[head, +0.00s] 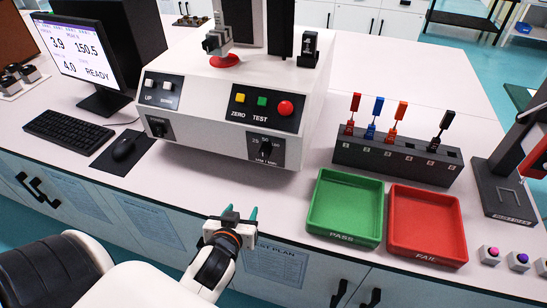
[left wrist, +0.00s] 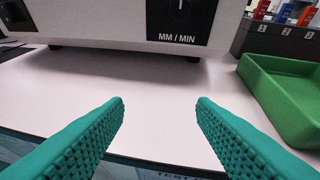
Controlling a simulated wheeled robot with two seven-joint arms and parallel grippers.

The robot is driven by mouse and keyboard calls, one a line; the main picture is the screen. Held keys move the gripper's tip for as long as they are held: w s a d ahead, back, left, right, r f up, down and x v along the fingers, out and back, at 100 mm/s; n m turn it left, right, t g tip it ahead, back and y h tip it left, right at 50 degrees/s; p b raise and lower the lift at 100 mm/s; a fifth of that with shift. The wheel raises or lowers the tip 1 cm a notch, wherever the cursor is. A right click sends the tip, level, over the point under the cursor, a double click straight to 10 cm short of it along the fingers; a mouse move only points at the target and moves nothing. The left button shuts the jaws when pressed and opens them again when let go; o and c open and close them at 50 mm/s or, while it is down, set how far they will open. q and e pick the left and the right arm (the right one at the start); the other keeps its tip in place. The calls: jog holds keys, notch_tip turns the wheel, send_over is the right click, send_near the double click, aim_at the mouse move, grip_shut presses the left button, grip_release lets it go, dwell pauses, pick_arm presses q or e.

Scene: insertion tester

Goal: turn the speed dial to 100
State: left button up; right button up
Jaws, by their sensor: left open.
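The speed dial (head: 266,148) is a black knob on the dark MM/MIN panel, low on the front of the white tester (head: 220,85). Labels 25, 50 and 100 sit around it. In the left wrist view the panel (left wrist: 190,27) is at the top edge and the dial is mostly cut off; a short white mark there looks upright. My left gripper (head: 238,212) has teal ribbed fingers, apart and empty. It is in front of the bench edge, below and a little left of the dial, not touching it. The fingers also show in the left wrist view (left wrist: 160,105).
A green PASS tray (head: 345,239) and a red FAIL tray (head: 427,257) stand right of the dial. Behind them is a black rack (head: 394,160) with coloured specimens. A second dial (head: 157,127), mouse (head: 123,149) and keyboard (head: 68,132) are left. Bare bench lies before the dial.

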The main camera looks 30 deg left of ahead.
aim_at(263, 156)
pick_arm(q)
jog(key=w+a+r+t, duration=0.1)
jog(key=w, duration=0.3)
jog(key=w+r+t+p, duration=0.1)
jog(key=w+r+t, duration=0.1)
jog(key=w, duration=0.2)
jog(key=w+a+r+t+p, duration=0.1)
jog(key=w+t, duration=0.1)
jog(key=w, duration=0.2)
jog(key=shift+w+a+r, duration=0.3)
jog(key=shift+w+a, duration=0.05)
jog(key=shift+w, duration=0.05)
jog(key=shift+w+a, duration=0.15)
jog(key=shift+w, duration=0.5)
jog(key=shift+c, duration=0.5)
jog(key=shift+t+h, duration=0.3)
jog(key=c, duration=0.9)
